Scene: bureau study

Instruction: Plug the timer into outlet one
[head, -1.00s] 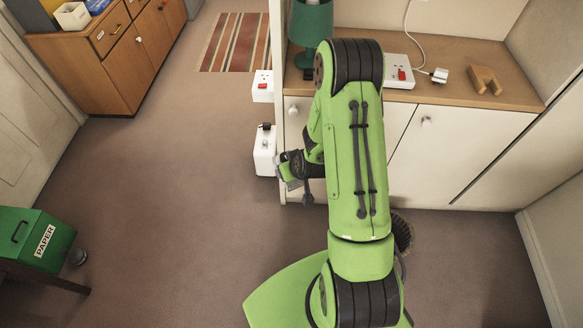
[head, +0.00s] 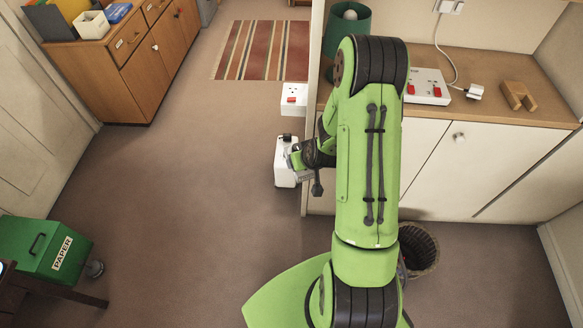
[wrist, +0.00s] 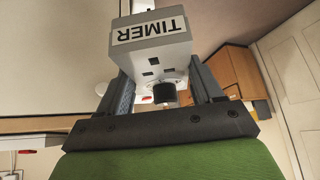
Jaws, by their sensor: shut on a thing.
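The timer (wrist: 150,45) is a white box with a "TIMER" label, upside down in the wrist view, with dark slots and a black knob. My gripper (wrist: 160,84) is shut on it, one finger on each side. In the head view the timer (head: 284,165) hangs above the floor, left of the desk's end panel; my gripper (head: 294,158) is partly hidden by my arm. No outlet number is readable.
On the desk (head: 556,110) are a white double-switch socket block (head: 428,88), a white plug (head: 475,92), a wooden block (head: 518,96) and a green lamp (head: 348,28). A wastebasket (head: 420,250) stands by my arm. A green PAPER box (head: 40,250) is at left. The floor left of the timer is clear.

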